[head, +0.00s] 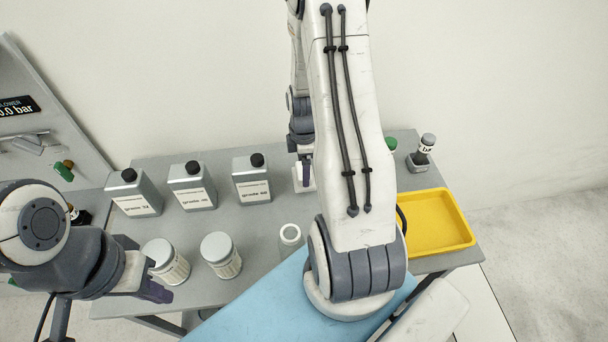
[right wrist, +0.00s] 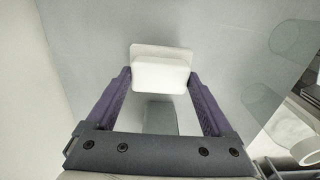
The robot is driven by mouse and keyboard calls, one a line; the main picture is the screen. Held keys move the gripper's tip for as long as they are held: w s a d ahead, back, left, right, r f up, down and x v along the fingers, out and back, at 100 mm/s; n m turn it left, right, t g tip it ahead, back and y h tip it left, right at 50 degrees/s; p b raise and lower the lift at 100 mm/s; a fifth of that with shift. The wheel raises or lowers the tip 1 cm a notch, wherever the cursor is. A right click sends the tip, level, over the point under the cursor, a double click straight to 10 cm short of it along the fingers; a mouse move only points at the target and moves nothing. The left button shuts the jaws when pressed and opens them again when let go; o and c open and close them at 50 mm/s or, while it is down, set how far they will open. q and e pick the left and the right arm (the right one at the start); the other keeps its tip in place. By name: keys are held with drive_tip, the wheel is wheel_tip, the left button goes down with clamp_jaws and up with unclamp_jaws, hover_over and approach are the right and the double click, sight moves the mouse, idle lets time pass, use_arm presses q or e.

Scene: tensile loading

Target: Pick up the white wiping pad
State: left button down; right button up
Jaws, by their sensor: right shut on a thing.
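The white wiping pad (right wrist: 162,74) sits between the two purple fingertips of my right gripper (right wrist: 160,82) in the right wrist view. The fingers are shut on its two sides. In the head view my right gripper (head: 304,172) points down at the back of the grey table, mostly hidden by my own arm, and a small part of the white pad (head: 311,182) shows beside it. I cannot tell if the pad touches the table. My left gripper (head: 152,291) hangs at the left, near the table's front edge. Only one purple finger shows clearly, and its opening cannot be judged.
Several grey canisters with black caps (head: 192,187) stand at the back left. White-lidded jars (head: 221,255) stand in front of them, with a clear bottle (head: 290,238) nearby. A yellow tray (head: 461,232) is at the right, with a dark bottle (head: 421,155) behind it.

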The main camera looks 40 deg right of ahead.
drive_tip(key=d+r+b, duration=0.2)
drive_tip(key=d+r, duration=0.5)
drive_tip(key=d, duration=0.4)
drive_tip(key=shift+d+r, duration=0.2)
drive_tip(key=shift+d, duration=0.15)
drive_tip(key=shift+w, duration=0.1)
